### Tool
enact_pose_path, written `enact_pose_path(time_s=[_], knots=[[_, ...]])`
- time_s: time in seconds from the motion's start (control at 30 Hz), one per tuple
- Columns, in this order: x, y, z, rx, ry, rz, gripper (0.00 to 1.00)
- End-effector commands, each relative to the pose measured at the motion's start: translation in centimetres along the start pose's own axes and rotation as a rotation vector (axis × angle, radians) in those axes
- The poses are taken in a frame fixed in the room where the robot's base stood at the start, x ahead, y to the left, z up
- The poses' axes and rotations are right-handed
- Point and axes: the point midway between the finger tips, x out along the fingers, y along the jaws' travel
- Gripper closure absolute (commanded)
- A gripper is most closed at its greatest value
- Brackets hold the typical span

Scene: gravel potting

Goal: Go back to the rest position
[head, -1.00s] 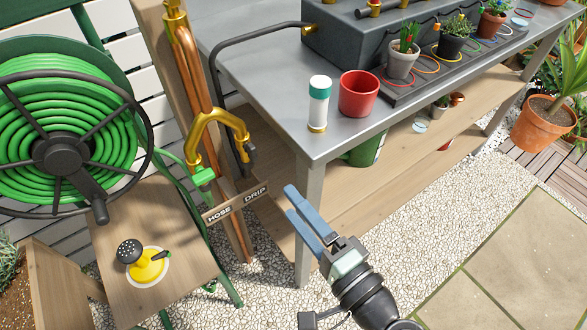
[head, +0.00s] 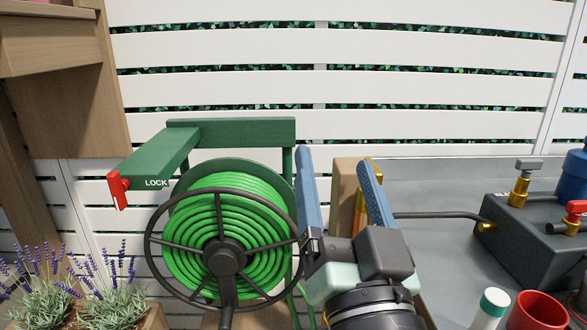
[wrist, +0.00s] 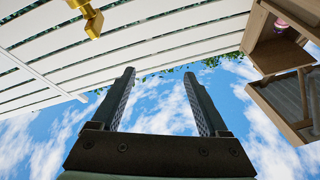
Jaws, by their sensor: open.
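My gripper (head: 340,190) points upward in the head view, in front of the hose reel and the edge of the grey bench. Its two blue fingers are spread apart with nothing between them. In the wrist view my gripper (wrist: 160,100) also shows open and empty, with sky and the white slatted fence beyond the fingertips.
A green hose reel (head: 195,235) with a red lock lever (head: 118,190) stands left of my gripper. The grey bench (head: 440,250) at right carries a red pot (head: 538,312), a white bottle with a green cap (head: 492,308) and a dark box (head: 530,235). Lavender (head: 105,295) grows lower left.

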Motion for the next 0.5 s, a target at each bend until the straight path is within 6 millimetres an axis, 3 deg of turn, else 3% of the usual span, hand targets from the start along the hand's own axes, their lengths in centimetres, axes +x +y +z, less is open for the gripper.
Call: enact_pose_path(time_s=[0.03, 0.1, 0.3, 0.5], knots=[[0.7, -2.6, -3.0, -0.082, 0.076, -0.024, 0.22], [0.9, -5.3, -6.5, -0.181, 0.169, -0.032, 0.22], [-1.0, -11.7, -15.7, -0.388, 0.437, -0.012, 0.22], [1.6, -13.0, -20.6, -0.391, 0.422, -0.002, 0.22]])
